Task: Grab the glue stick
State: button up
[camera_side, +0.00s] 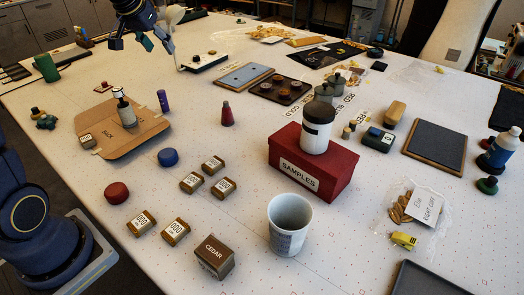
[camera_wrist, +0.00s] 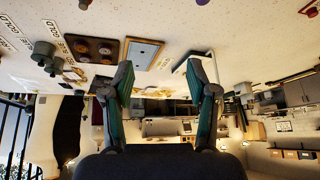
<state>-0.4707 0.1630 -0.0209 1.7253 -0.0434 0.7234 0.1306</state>
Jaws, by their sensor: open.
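The likely glue stick is a small purple-blue cylinder (camera_side: 163,100) standing upright on the white table, just right of the cardboard sheet, in the side view. A small purple thing (camera_wrist: 202,2) at the top edge of the wrist view may be the same stick, but it is cut off. My gripper (camera_side: 141,40) is at the upper left of the side view, raised above the far part of the table and well away from the stick. Its two fingers (camera_wrist: 161,80) are apart in the wrist view, with nothing between them.
A white lamp (camera_side: 176,40) stands close to my gripper. Bare table surrounds the stick's right side.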

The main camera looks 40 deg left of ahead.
jog(key=n+g, duration=0.2)
send_near(165, 101)
jog(key=x, duration=0.3)
jog(key=a+x, duration=0.1)
jog(key=x, duration=0.2)
jog(key=shift+a+r, duration=0.1)
jog(key=shift+r, duration=0.1)
jog(key=x, duration=0.5)
jog(key=shift+w+a+f, duration=0.2)
jog(key=shift+w+f, duration=0.05)
jog(key=shift+w, duration=0.15)
grip_shut()
